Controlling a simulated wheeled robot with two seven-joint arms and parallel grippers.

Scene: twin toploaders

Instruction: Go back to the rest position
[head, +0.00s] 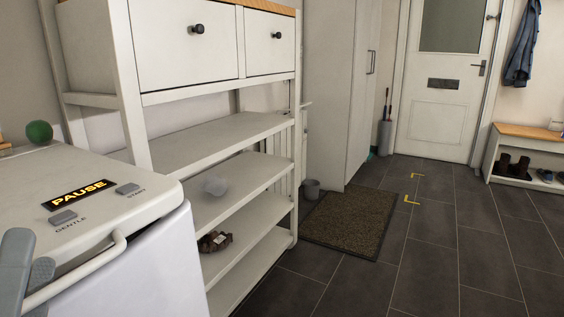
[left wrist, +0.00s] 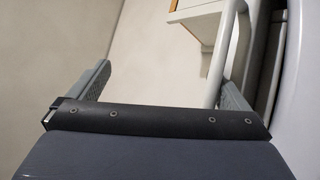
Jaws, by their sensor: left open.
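My left gripper (head: 28,262) is at the lower left of the head view, with its grey fingers beside the white toploader (head: 150,190). In the left wrist view the gripper (left wrist: 168,80) has its two fingers wide apart, with nothing held between them. A pale bar, seemingly the toploader's handle (head: 90,270), runs close by the right finger in that view; I cannot tell whether they touch. The toploader's panel reads PAUSE (head: 80,194), between two grey buttons. My right gripper is not in view.
A green ball (head: 39,131) sits at the toploader's back. A white shelf unit (head: 215,145) with drawers stands just beyond. The tiled floor at right is mostly clear.

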